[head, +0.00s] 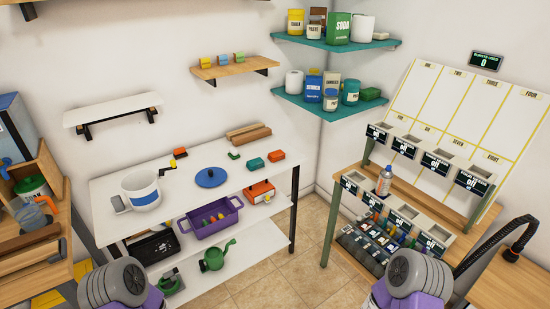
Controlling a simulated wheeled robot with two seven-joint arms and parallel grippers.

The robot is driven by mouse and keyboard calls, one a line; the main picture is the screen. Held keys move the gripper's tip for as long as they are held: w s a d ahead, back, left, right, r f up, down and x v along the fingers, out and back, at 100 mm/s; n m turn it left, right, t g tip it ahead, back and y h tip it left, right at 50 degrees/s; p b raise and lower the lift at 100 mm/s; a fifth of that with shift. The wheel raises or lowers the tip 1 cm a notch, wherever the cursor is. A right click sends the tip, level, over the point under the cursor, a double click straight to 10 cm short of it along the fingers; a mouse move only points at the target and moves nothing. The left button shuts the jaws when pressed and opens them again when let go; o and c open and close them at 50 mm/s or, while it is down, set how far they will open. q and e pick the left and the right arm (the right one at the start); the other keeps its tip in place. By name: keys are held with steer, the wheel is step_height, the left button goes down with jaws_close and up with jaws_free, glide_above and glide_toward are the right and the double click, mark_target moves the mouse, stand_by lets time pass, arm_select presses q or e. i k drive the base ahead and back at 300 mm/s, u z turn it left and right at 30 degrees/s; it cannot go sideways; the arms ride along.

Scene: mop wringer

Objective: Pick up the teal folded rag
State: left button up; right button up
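A flat teal-green piece (370,93) lies at the right end of the lower teal corner shelf (335,106) and looks like a folded cloth. A small teal-green block (256,163) lies on the white table (190,196), beside an orange one. At this size I cannot tell for certain which is the rag. Neither of my grippers shows. Only grey and purple parts of my two arms are in view at the bottom edge, well away from both pieces.
The corner shelf holds a white roll (293,82), a blue container (314,88) and a teal jar (351,92). The table holds a white-and-blue pot (141,189) and a blue lid (211,177). A rack of labelled bins (400,215) stands right. Tiled floor (290,275) is clear between.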

mark_target(257, 163)
steer(key=z, duration=0.2)
steer(key=i, duration=1.25)
steer(key=z, duration=0.05)
